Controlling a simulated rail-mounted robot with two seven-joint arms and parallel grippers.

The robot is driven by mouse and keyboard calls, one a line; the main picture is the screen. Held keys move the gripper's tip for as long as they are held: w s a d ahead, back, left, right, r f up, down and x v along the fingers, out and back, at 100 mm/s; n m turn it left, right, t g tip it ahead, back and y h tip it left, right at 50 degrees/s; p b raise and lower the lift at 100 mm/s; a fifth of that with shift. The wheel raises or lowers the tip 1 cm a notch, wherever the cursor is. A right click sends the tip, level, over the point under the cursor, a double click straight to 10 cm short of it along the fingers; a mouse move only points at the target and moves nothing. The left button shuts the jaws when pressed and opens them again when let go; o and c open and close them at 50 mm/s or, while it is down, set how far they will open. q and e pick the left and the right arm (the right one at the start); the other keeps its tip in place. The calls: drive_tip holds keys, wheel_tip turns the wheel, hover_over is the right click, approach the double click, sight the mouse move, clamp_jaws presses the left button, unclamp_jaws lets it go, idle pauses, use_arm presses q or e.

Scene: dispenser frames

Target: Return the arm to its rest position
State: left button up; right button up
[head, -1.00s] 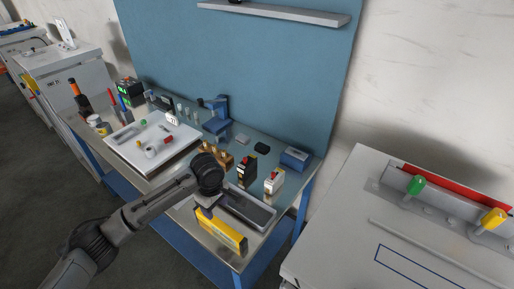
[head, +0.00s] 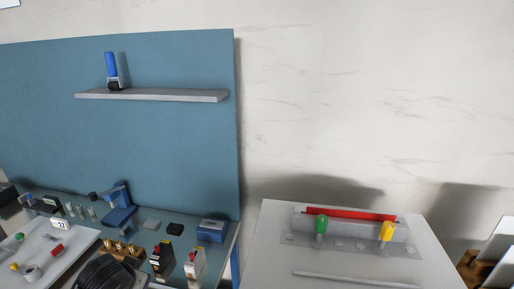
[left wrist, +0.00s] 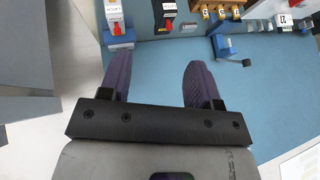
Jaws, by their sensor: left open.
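My left gripper (left wrist: 160,82) shows in the left wrist view with its two purple-grey fingers spread apart. Nothing is between the fingers; the blue board lies beyond them. My right arm and gripper are in neither view.
The bench holds a white tray (head: 50,258), two latch-like blocks, a blue box (head: 212,231) and a blue stand (head: 119,210). A shelf (head: 160,96) carries a blue-handled item (head: 112,68). A grey cabinet (head: 272,262) with green and yellow levers stands right.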

use_arm(q)
drive_tip(key=s+d+r+m+t+h, duration=0.1)
drive_tip(key=s+d+r+m+t, duration=0.2)
drive_tip(key=s+d+m+t, duration=0.25)
drive_tip(key=s+d+f+n+g, duration=0.1)
drive_tip(key=s+f+n+g, duration=0.15)
drive_tip(key=s+f, duration=0.65)
drive_tip(key=s+d+f+n+g+h, duration=0.1)
drive_tip(key=s+d+f+g, duration=0.15)
drive_tip(key=s+f, duration=0.7)
drive_tip(key=s+d+f+n+g, duration=0.15)
drive_tip(key=s+f+g, duration=0.35)
drive_tip(key=s, duration=0.8)
wheel_tip(320, 180, up, 24)
drive_tip(key=t+p, duration=0.1)
drive_tip(key=p, duration=2.3)
drive_tip(key=shift+w+a+f+n, duration=0.25)
drive_tip(key=shift+w+a+n, duration=0.15)
drive_tip(key=shift+n, duration=0.05)
